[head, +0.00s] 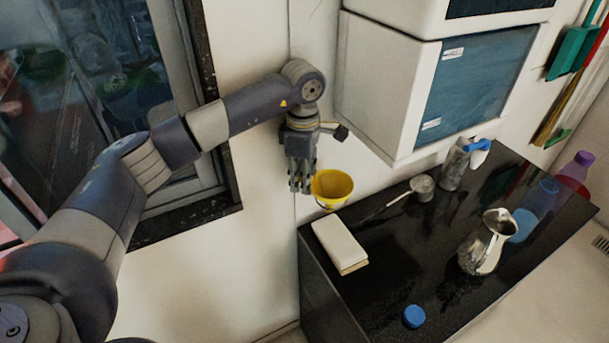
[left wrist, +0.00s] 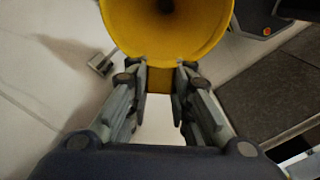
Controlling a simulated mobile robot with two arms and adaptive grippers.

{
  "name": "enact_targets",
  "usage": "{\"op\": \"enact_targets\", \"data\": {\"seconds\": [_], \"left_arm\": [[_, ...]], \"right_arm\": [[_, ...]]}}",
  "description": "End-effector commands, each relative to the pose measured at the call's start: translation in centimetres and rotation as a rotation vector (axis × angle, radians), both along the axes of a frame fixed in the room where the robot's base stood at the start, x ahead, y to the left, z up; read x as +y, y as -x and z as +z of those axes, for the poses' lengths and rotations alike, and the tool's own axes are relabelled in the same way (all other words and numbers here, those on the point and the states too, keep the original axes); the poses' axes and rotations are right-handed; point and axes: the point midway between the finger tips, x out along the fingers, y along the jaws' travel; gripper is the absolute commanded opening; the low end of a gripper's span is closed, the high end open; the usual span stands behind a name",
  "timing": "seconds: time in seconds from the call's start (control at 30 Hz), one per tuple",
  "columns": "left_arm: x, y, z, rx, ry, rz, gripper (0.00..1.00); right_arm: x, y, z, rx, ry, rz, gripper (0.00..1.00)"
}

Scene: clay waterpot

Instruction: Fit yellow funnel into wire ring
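The yellow funnel (head: 333,186) is beside my left gripper (head: 302,184), in front of the pale wall and above the counter's back left corner. In the left wrist view the funnel (left wrist: 168,30) shows its wide mouth and dark central hole. My left gripper's fingers (left wrist: 160,80) close on a yellow tab at its near rim. A small metal bracket (left wrist: 102,63) shows on the wall left of the funnel. I cannot clearly make out the wire ring; it may be hidden by the funnel. My right gripper is not in view.
The black counter (head: 390,270) holds a white block (head: 338,243), a long-handled pot (head: 422,187), a metal jug (head: 483,243), a blue cap (head: 414,316) and several bottles. A white cabinet (head: 385,85) hangs above. A dark-framed window (head: 100,70) is at left.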

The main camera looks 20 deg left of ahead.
Motion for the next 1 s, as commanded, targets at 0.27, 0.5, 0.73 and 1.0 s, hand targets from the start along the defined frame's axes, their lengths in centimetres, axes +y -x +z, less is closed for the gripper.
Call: {"op": "enact_targets", "data": {"seconds": [0.27, 0.5, 0.73, 1.0], "left_arm": [[0.0, -0.2, -0.1, 0.001, 0.000, 0.000, 0.43], [0.0, -0.1, 0.4, -0.001, 0.000, 0.000, 0.43], [0.0, -0.2, 4.3, -0.005, 0.000, 0.000, 0.43], [0.0, -0.4, 9.8, -0.001, 0.001, 0.000, 0.43]], "right_arm": [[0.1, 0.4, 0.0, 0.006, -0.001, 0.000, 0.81], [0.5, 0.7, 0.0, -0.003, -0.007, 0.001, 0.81], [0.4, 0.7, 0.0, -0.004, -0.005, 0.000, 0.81], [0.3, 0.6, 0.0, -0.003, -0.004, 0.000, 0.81]]}}
